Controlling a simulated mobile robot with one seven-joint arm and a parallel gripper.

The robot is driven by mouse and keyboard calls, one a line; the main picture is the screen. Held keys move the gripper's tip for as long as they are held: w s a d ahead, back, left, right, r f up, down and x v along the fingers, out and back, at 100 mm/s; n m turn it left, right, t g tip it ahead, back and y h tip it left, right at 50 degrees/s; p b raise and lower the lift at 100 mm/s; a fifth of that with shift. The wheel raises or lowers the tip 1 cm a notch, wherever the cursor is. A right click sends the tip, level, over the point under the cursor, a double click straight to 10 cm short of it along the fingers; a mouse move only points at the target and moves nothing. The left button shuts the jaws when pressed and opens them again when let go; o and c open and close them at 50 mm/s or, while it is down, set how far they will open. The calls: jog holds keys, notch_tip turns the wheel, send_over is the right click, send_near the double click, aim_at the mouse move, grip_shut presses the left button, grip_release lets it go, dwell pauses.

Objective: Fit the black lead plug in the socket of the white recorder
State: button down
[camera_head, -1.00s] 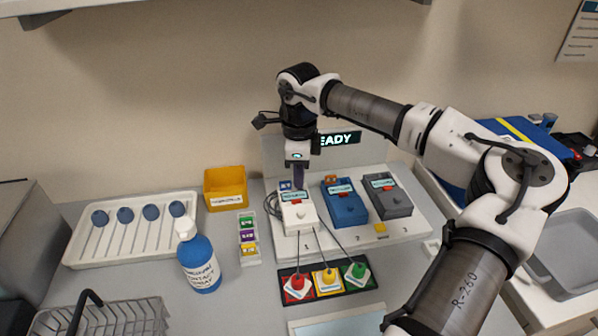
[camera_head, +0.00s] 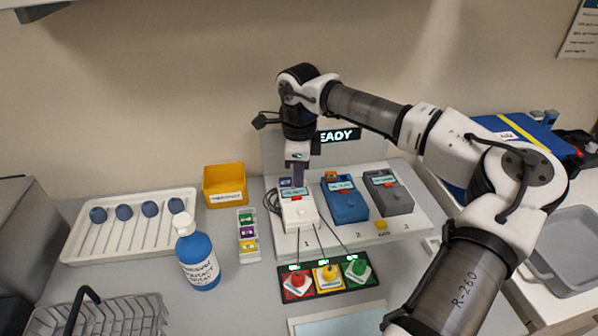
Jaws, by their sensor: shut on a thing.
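The white recorder (camera_head: 299,213) stands at the left of a row of three boxes on a pale stand. It has a small screen and a red mark on top. My gripper (camera_head: 298,184) points straight down at the rear edge of the white recorder. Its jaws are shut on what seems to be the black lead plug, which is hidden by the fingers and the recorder. A coiled black lead (camera_head: 272,203) lies at the recorder's left side. The socket cannot be made out, so I cannot tell whether the plug is seated.
A blue recorder (camera_head: 345,207) and a grey recorder (camera_head: 390,200) stand to the right. In front lies a black panel (camera_head: 312,295) with red, yellow and green knobs. A blue bottle (camera_head: 199,262), yellow bin (camera_head: 225,187) and white tray (camera_head: 82,243) stand left. A "READY" display (camera_head: 338,136) is behind.

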dwell(0.9)
jog(key=c, duration=1.7)
grip_release()
jog(key=shift+r+p, duration=1.2)
jog(key=shift+r, duration=0.8)
jog(key=o, duration=0.6)
